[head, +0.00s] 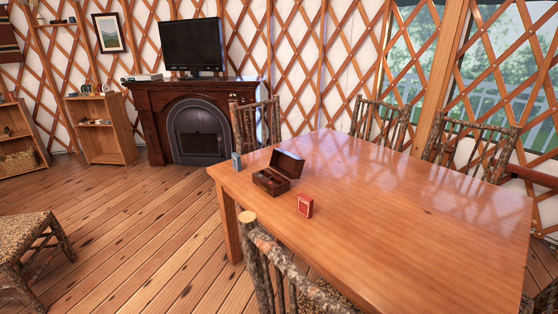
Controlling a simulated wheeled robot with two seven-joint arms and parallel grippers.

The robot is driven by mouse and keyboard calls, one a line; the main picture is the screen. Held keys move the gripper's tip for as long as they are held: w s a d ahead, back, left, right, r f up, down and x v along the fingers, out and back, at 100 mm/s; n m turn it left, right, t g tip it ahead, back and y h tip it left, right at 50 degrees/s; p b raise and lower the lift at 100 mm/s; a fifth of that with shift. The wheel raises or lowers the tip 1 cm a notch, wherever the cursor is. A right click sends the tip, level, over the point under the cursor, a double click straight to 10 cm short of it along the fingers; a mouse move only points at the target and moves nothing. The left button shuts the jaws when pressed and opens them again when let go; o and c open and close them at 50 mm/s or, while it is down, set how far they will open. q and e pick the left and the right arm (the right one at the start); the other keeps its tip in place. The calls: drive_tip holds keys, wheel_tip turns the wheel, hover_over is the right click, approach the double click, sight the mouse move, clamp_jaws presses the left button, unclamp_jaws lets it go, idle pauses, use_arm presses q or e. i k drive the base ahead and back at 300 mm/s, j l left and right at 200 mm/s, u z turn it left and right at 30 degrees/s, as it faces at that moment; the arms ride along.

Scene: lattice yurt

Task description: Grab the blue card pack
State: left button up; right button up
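A small blue-grey card pack (236,161) stands upright near the left corner of the wooden table (400,210). To its right is an open dark wooden box (272,181) with its lid raised. A red card pack (305,206) stands on the table in front of the box, to its right. Neither of my grippers shows in the head view.
Rustic branch chairs stand around the table, one at the near side (262,250) and one behind its left end (262,122). A woven stool (25,240) is at the left. A fireplace (198,130) with a television is behind. The floor left of the table is clear.

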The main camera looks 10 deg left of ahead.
sight(236, 162)
drive_tip(key=i+j+z, duration=0.2)
drive_tip(key=j, duration=0.15)
drive_tip(key=i+j+z, duration=0.25)
drive_tip(key=j+z, duration=0.2)
drive_tip(key=j, duration=0.2)
drive_tip(key=i+j+z, duration=0.2)
drive_tip(key=j, duration=0.2)
drive_tip(key=j+z, duration=0.2)
drive_tip(key=j, duration=0.2)
